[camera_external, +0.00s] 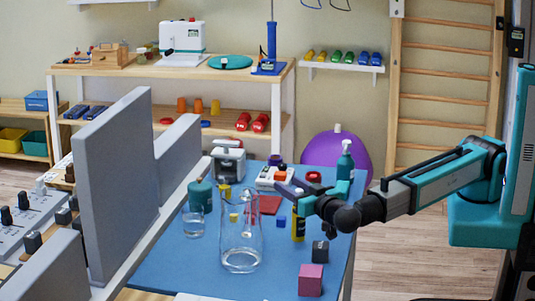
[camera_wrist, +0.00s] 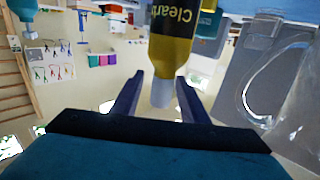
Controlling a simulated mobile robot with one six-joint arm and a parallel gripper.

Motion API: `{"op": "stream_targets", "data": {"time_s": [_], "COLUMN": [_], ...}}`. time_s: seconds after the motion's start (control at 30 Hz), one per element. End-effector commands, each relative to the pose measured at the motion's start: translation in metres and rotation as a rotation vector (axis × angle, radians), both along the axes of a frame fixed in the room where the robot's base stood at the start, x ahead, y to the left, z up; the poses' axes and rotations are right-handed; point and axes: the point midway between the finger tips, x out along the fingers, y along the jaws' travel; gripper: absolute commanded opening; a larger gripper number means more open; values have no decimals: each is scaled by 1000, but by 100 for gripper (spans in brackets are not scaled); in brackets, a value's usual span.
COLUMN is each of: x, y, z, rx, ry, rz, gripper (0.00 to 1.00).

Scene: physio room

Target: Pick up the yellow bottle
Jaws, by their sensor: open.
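The yellow bottle (camera_external: 298,229) stands upright on the blue table, partly covered from above by my gripper (camera_external: 298,192) in the external view. In the wrist view, which looks upside down, the yellow bottle (camera_wrist: 172,58) shows a dark label and a white cap. The cap lies between the two dark fingers of my gripper (camera_wrist: 160,88). The fingers are apart, with a gap visible on either side of the cap, and are not closed on it.
A glass pitcher (camera_external: 241,250) stands left of the bottle, with a drinking glass (camera_external: 193,224) beyond. A dark cube (camera_external: 320,251) and a pink cube (camera_external: 311,281) are in front. A teal pump bottle (camera_external: 345,163) stands behind. Grey panels (camera_external: 115,180) border the table's left.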

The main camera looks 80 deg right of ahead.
Motion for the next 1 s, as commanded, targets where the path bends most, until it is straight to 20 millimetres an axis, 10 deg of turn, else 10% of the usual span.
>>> {"op": "stream_targets", "data": {"time_s": [0.27, 0.5, 1.0], "x": [0, 0, 0], "y": [0, 0, 0], "z": [0, 0, 3], "rx": [0, 0, 1], "ry": [0, 0, -1], "rz": [0, 0, 0], "gripper": [39, 0, 0]}}
